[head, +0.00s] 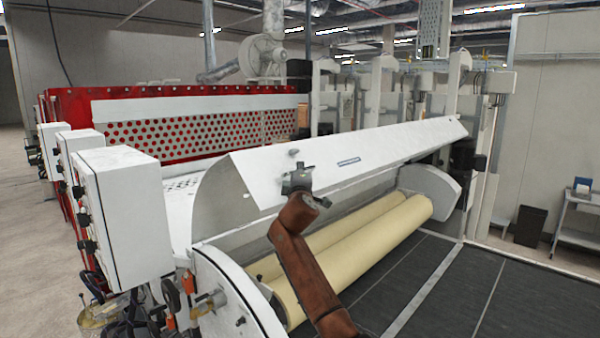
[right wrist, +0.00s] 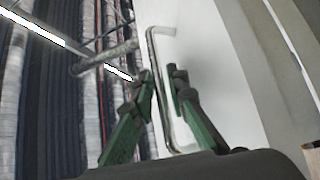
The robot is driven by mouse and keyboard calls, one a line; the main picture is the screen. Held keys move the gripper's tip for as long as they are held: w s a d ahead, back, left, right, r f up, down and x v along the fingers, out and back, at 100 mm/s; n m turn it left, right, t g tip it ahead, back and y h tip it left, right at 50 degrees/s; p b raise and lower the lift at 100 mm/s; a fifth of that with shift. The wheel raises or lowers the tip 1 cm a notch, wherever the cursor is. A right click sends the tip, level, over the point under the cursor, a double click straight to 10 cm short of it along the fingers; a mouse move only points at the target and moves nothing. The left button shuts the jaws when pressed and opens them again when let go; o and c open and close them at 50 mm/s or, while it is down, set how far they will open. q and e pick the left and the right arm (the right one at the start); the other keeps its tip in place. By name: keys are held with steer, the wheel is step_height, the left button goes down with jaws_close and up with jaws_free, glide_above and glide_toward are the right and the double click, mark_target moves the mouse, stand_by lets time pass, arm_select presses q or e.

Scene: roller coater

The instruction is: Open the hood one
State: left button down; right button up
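The white hood (head: 390,150) of the roller coater is in the middle of the head view. It is tilted up, and the cream rollers (head: 365,235) show below it. My right arm reaches up from the bottom, and my right gripper (head: 296,180) is at the hood's front panel. In the right wrist view a bent metal handle (right wrist: 153,55) stands out from the white hood panel (right wrist: 205,60). The green fingers of my right gripper (right wrist: 162,88) are apart, with the handle bar running between them and a gap beside it. My left gripper is not in view.
White control boxes (head: 125,215) stand at the left, beside a red machine (head: 75,105) with a perforated panel. A dark conveyor bed (head: 470,295) lies at the front right. A small table (head: 580,205) stands at the far right.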

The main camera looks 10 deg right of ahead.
steer(key=shift+o, duration=1.1)
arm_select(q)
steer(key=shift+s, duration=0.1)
arm_select(e)
steer(key=shift+d, duration=0.1)
steer(key=shift+s+a+f, duration=0.1)
steer(key=shift+s+a, duration=0.15)
steer(key=shift+s, duration=0.3)
steer(key=s+a+f, duration=0.1)
steer(key=s, duration=0.9)
steer(key=shift+s+a+f, duration=0.2)
steer(key=shift+s+a, duration=0.05)
steer(key=shift+s, duration=0.1)
